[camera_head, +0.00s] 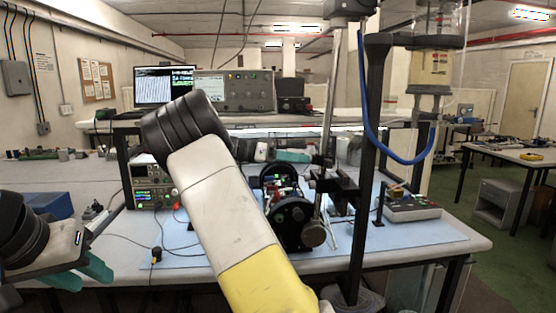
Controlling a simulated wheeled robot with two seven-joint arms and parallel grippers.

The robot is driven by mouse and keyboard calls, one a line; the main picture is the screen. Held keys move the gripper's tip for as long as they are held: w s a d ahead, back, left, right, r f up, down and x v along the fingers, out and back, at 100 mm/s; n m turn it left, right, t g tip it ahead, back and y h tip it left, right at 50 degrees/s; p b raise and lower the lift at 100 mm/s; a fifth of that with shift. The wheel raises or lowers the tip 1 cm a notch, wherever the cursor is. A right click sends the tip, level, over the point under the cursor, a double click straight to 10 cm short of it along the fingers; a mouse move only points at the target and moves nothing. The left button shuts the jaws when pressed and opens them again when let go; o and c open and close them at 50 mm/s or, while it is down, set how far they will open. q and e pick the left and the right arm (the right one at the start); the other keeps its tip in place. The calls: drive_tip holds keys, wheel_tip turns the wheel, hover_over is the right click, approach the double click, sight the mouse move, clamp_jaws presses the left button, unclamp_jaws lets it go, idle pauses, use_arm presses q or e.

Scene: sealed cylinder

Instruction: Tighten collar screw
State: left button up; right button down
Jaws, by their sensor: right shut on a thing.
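My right arm rises through the middle of the view and bends back to the right at its black joint. My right gripper (310,157), with teal fingers, is beside the upright metal rod (327,120) above the bench. It is shut on a small part there, apparently the collar screw, which is mostly hidden by the fingers. A black clamp block (343,187) sits on the stand just below. A clear cylinder with yellowish contents (432,68) is held high at the right. My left gripper (82,275) is low at the left, its teal fingers apart and empty.
A black machine with round wheels (292,222) stands on the blue mat (400,236). A blue hose (368,110) loops beside the black post. A grey control box (412,208) is at right, an instrument (152,183) at left. Loose cables cross the mat's left side.

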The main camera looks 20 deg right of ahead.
drive_tip(key=shift+w+a+m+t, duration=0.2)
drive_tip(key=shift+m+t, duration=0.1)
drive_tip(key=shift+m, duration=0.2)
drive_tip(key=shift+s+m, duration=0.1)
drive_tip(key=shift+m, duration=0.2)
drive_tip(key=c, duration=1.2)
unclamp_jaws()
drive_tip(key=shift+o, duration=0.2)
drive_tip(key=v, duration=0.7)
drive_tip(key=shift+a, duration=0.35)
